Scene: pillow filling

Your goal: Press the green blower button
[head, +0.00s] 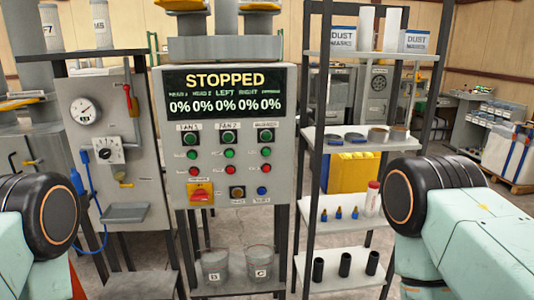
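A grey control panel (176,222) stands upright in the middle of the head view. Its dark display (224,92) reads STOPPED, with several 0% values below. Three columns of controls sit under it, the first two labelled as fans; the third label is too small to read surely. The right column has a green control in a dark square (265,135), a smaller green button (265,152) and a red button (266,168). Parts of my two arms show at the lower left and lower right, apart from the panel in the picture. Neither gripper is in view.
A yellow-and-red switch (200,194) and a blue button (262,191) sit low on the panel. Two clear buckets (259,262) stand below. A gauge cabinet (97,165) is at left. An open shelf rack (340,225) with bottles and black cylinders stands close at right.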

